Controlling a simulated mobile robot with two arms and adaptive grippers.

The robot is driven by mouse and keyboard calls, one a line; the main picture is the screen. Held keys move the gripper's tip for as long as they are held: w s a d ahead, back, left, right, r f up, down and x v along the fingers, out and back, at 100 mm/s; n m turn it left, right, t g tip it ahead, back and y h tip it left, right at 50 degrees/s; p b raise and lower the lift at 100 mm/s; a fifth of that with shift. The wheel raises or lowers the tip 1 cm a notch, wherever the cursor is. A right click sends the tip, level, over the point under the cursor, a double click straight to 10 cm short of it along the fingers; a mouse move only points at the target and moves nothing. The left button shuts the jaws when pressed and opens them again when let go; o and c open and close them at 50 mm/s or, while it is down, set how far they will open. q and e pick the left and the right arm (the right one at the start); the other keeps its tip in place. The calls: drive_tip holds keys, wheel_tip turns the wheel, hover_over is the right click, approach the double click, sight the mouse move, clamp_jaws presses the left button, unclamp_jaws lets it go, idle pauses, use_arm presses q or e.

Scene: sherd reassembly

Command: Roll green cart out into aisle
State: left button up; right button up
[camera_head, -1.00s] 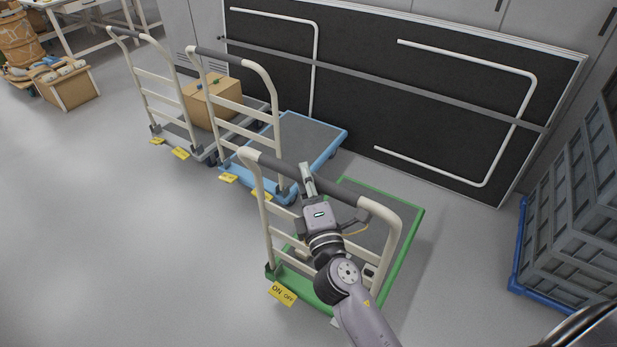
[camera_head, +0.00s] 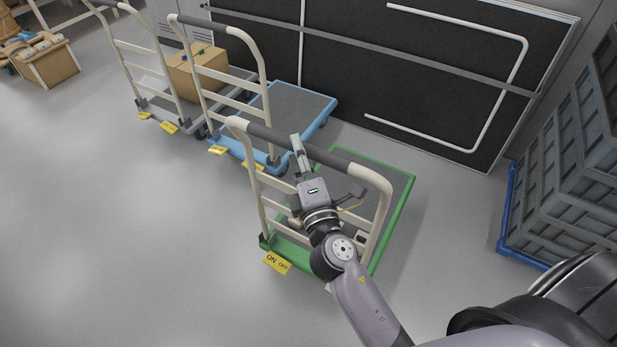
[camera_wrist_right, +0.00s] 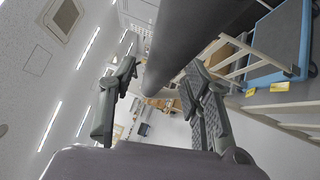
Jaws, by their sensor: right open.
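The green cart (camera_head: 398,213) stands on the floor at the centre right, with a green-edged deck and a cream push frame. Its dark handle grip (camera_head: 262,135) runs along the top of the frame and also shows large in the right wrist view (camera_wrist_right: 185,35). My right gripper (camera_head: 297,148) is at this grip. In the right wrist view its two fingers (camera_wrist_right: 160,80) are open, one on each side of the bar. I cannot tell whether they touch it. A yellow ON/OFF pedal (camera_head: 276,262) shows at the cart's near edge. My left gripper is not in view.
A blue cart (camera_head: 305,105) stands close behind on the left, with a grey cart carrying a cardboard box (camera_head: 200,72) beyond it. Dark panels (camera_head: 420,85) line the back. Stacked grey crates (camera_head: 575,180) stand at right. The floor at front left is clear.

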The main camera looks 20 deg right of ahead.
drive_tip(key=s+a+f, duration=0.1)
drive_tip(key=s, duration=0.8)
drive_tip(key=shift+s+f, duration=0.15)
drive_tip(key=shift+s, duration=0.25)
drive_tip(key=s+f+m+g+y+p, duration=0.1)
drive_tip(key=s+f+m+g, duration=0.3)
drive_tip(key=f, duration=1.3)
drive_tip(key=s+f+m+g+y+p, duration=0.1)
drive_tip(key=s+f+g, duration=0.3)
drive_tip(key=f, duration=1.4)
use_arm(q)
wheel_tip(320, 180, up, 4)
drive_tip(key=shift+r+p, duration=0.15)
drive_tip(key=shift+p, duration=1)
use_arm(e)
drive_tip(key=s+d+f+m+g, duration=0.3)
drive_tip(key=s+f+m+g, duration=0.2)
drive_tip(key=s+f, duration=0.4)
drive_tip(key=s+d+f+m+g, duration=0.4)
drive_tip(key=s+f, duration=0.6)
drive_tip(key=s, duration=0.7)
drive_tip(key=shift+s+f+m+g, duration=0.2)
drive_tip(key=shift+s+m+g, duration=0.1)
drive_tip(key=shift+m+g, duration=0.55)
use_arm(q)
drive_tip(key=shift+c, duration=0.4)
use_arm(e)
drive_tip(key=shift+a, duration=0.1)
